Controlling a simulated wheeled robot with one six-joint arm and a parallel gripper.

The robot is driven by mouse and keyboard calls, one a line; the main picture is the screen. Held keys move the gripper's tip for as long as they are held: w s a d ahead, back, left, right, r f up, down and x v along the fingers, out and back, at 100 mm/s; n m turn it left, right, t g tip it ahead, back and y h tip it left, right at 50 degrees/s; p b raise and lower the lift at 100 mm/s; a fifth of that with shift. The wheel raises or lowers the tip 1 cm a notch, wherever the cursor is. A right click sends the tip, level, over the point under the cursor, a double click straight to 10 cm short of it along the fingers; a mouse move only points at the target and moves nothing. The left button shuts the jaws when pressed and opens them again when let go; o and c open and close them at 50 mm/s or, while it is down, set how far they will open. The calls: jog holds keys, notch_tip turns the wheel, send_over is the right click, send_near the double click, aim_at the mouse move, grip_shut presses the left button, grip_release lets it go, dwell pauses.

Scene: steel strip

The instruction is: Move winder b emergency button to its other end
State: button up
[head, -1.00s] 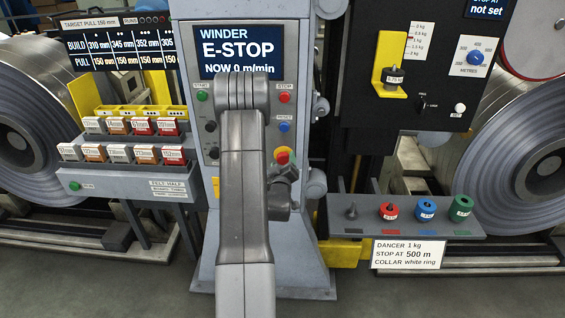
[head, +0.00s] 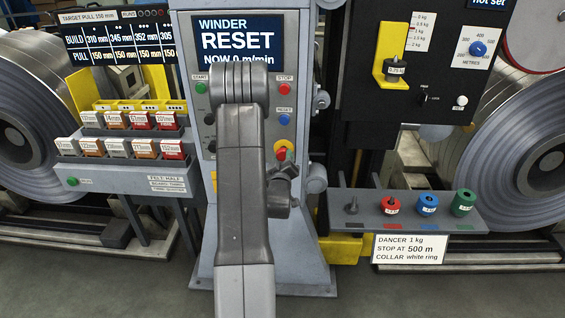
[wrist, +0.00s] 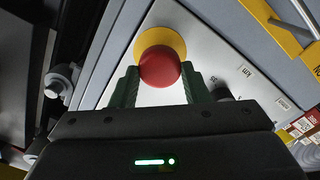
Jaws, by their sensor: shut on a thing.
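The emergency button is a red mushroom head on a yellow collar on the grey winder panel. It shows at the lower right of the panel in the head view (head: 282,153), partly beside my arm. In the wrist view the red button (wrist: 160,66) sits between the green fingers of my gripper (wrist: 160,86), which is shut on it. The fingertips are hidden in the head view. The winder display (head: 235,44) reads "RESET" and "NOW 0 m/min".
A green start button (head: 200,88), a red stop button (head: 285,88) and a blue reset button (head: 284,119) sit on the same panel. A shelf with coloured weights (head: 408,224) stands at right. A rack of labelled blocks (head: 125,160) stands at left.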

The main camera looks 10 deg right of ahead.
jog(key=shift+s, duration=0.15)
jog(key=shift+f, duration=0.1)
jog(key=o, duration=1.4)
jog(key=shift+s+a, duration=0.1)
jog(key=shift+a, duration=0.05)
jog(key=shift+s, duration=0.1)
jog(key=b+v, duration=0.3)
jog(key=v, duration=1)
jog(key=shift+s+a+b, duration=0.1)
jog(key=shift+s+b, duration=0.2)
jog(key=shift+b, duration=0.1)
jog(key=shift+w, duration=0.1)
